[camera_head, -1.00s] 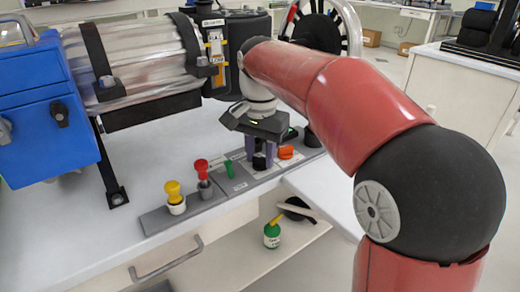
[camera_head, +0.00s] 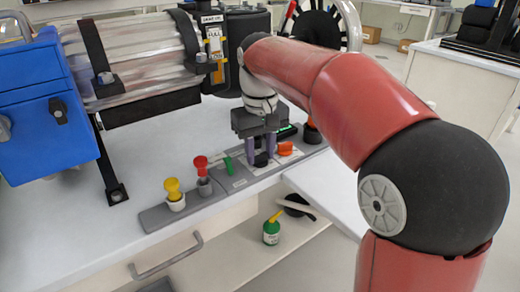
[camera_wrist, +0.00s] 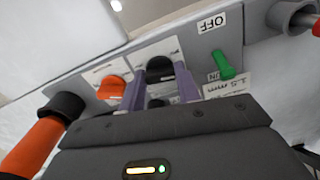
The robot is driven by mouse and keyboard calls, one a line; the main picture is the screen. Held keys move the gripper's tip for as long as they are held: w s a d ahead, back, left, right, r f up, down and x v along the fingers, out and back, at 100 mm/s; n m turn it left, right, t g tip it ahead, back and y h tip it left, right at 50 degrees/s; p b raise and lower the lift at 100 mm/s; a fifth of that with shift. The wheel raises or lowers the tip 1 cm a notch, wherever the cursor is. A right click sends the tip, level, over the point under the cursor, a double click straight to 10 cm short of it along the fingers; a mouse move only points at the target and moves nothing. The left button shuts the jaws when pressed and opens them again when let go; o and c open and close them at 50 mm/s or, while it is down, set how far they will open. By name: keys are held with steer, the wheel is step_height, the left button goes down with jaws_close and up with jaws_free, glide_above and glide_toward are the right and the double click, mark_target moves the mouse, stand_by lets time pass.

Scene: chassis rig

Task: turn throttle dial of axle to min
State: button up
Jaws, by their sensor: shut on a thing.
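My gripper (camera_head: 262,153) points down at the control panel (camera_head: 215,190), its two purple fingers on either side of a black dial (camera_head: 261,160). In the wrist view the fingers (camera_wrist: 160,90) are closed around the black dial (camera_wrist: 158,68), one on each side. Part of the dial is hidden by the gripper. White label plates lie around it, but their print is too small to read, so I cannot tell its setting.
An orange dial (camera_head: 285,149) sits close on the right, a green switch (camera_head: 228,165) on the left. Red (camera_head: 201,163) and yellow (camera_head: 173,189) knobs stand farther left. A large cylinder (camera_head: 130,60) and blue box (camera_head: 45,110) rise behind. A green bottle (camera_head: 271,232) is on the lower shelf.

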mark_target(261, 154)
steer(key=n, duration=0.4)
steer(key=shift+n, duration=1.8)
steer(key=o, duration=1)
step_height(261, 154, up, 8)
steer(key=shift+f, duration=0.1)
